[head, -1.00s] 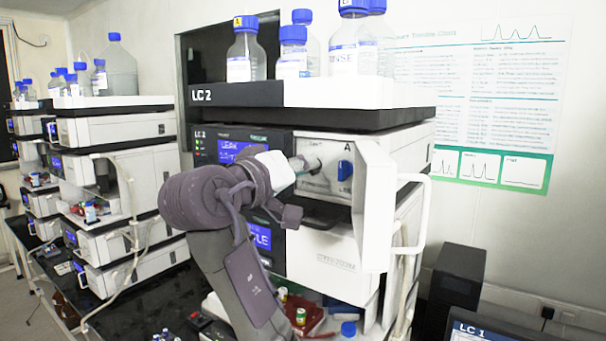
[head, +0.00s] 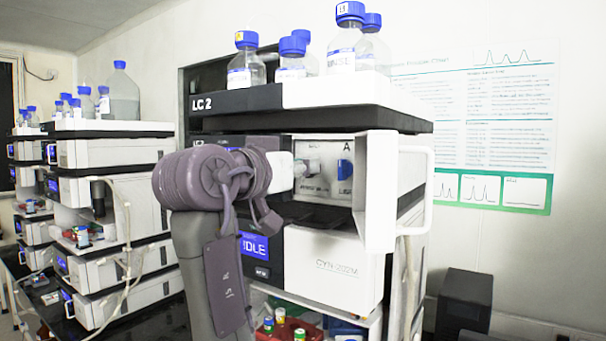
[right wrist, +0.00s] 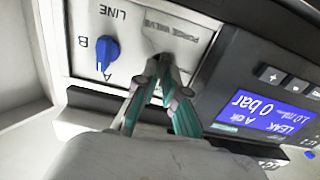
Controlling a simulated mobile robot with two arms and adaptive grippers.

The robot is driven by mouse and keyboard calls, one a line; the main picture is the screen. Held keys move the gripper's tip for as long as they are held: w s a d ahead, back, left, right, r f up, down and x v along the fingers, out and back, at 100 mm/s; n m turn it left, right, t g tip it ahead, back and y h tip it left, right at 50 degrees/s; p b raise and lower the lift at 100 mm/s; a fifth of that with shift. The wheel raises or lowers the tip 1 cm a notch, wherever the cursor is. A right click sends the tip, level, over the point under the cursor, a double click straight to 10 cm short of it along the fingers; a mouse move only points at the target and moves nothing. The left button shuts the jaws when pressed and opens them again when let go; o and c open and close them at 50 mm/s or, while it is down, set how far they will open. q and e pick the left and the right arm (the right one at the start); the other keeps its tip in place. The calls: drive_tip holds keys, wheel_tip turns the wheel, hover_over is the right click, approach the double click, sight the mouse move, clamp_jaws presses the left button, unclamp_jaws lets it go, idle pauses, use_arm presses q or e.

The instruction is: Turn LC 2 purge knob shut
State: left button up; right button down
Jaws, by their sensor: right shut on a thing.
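The LC 2 stack has its pump door (head: 377,190) open, baring a panel with a small grey purge knob (head: 313,167). My right gripper (head: 298,168) is at this knob from the left, in front of the panel. In the right wrist view, the gripper's teal-padded fingers (right wrist: 163,76) are closed together just below the "PURGE VALVE" lettering. They are shut on the purge knob, which they mostly hide there; its turn angle cannot be told. My left gripper is out of view.
A blue line selector knob (head: 345,169) sits right of the purge knob; it also shows in the right wrist view (right wrist: 106,53). A lit pump display (right wrist: 262,109) reads LEAK and 0 bar. Bottles (head: 347,45) stand on top. A second stack (head: 115,155) is at left.

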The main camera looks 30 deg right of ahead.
idle(0.5)
drive_tip(key=c, duration=1.3)
unclamp_jaws()
drive_tip(key=shift+o, duration=0.2)
drive_tip(key=v, duration=0.7)
drive_tip(key=shift+a, duration=0.25)
